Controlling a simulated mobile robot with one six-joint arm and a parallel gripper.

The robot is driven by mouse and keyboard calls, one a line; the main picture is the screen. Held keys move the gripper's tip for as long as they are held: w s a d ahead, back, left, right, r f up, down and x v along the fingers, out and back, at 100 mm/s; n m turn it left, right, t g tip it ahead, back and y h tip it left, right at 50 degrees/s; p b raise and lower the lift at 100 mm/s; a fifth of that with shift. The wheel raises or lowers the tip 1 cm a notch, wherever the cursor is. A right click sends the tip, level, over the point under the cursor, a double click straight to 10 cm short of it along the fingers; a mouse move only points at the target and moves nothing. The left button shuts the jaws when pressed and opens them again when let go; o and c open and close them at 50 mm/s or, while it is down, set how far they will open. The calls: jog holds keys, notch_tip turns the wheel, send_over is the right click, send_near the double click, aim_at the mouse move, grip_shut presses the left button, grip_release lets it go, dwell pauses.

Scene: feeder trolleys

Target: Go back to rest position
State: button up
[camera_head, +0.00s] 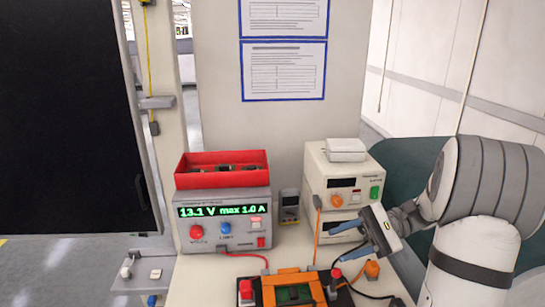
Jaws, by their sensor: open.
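My gripper (350,246) is at the lower right, in front of the white instrument stack. My white and grey arm comes in from the right edge, bent at a large grey joint, and leads down and left to the gripper. The gripper is above the right part of the bench, near an orange fixture (290,273) with a dark green board in it.
A power supply (228,241) reading "13.1 V max 1.0 A" stands left, with a red bin (222,180) on top. A white instrument stack (340,180) stands right, with a small meter (290,207) between. Orange, red and black cables cross the bench. A dark panel (70,120) fills the left.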

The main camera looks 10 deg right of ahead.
jog(key=s+a+f+n+t+h, duration=0.2)
jog(key=s+a+n+h, duration=0.1)
jog(key=s+n+h, duration=0.2)
jog(key=s+a+f+n+t+h, duration=0.1)
jog(key=s+a+n+t+h, duration=0.1)
jog(key=s+n+h, duration=0.3)
jog(key=s+a+h, duration=0.1)
jog(key=s+h, duration=0.2)
jog(key=h, duration=0.2)
jog(key=shift+s+a+f+t, duration=0.2)
jog(key=shift+s+f+t, duration=0.05)
jog(key=shift+f+t, duration=0.15)
jog(key=shift+c, duration=0.3)
